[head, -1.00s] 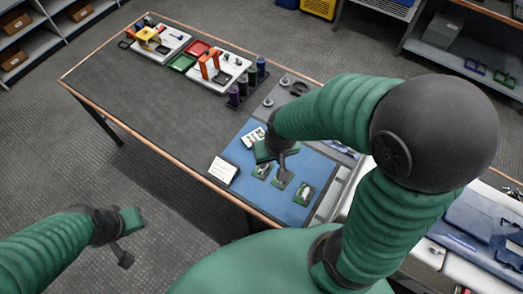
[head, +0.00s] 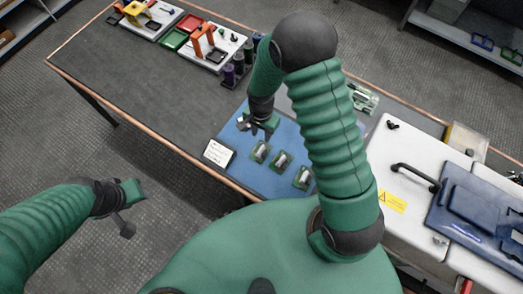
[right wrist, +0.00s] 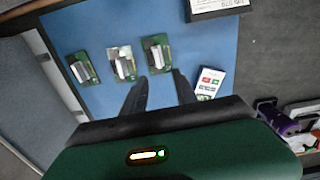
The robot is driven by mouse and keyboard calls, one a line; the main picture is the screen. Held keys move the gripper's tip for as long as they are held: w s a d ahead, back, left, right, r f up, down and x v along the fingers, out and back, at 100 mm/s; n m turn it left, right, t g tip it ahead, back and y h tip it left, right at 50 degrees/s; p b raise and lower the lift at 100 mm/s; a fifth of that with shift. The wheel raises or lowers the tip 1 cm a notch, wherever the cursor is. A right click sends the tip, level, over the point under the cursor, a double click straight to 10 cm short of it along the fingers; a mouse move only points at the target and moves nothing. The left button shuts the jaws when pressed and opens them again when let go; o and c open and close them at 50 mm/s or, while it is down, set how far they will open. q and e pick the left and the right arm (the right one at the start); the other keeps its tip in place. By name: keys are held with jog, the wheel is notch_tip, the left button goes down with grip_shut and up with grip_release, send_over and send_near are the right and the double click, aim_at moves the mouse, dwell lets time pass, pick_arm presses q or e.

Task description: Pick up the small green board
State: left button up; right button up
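Three small green boards, each with pale parts on top, lie apart in a row on the blue mat (head: 235,138). In the head view they are the left board (head: 260,152), the middle board (head: 282,160) and the right board (head: 303,178). The right wrist view shows the same three boards (right wrist: 82,68), (right wrist: 121,63), (right wrist: 157,54). My right gripper (head: 257,125) is above the mat, beyond the left board. Its two fingers (right wrist: 160,78) are apart and empty in the right wrist view. My left gripper (head: 130,212) hangs off the table's near side; its fingers are unclear.
Purple and dark cylinders (head: 230,73) stand beyond. A white case (head: 400,150) is at right.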

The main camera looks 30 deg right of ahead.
aim_at(261, 149)
jog(key=f, duration=0.6)
jog(key=a+f+p, duration=0.1)
jog(key=f, duration=0.3)
jog(key=shift+s, duration=0.4)
jog(key=shift+d, duration=0.15)
jog(key=shift+c, duration=1.3)
grip_shut()
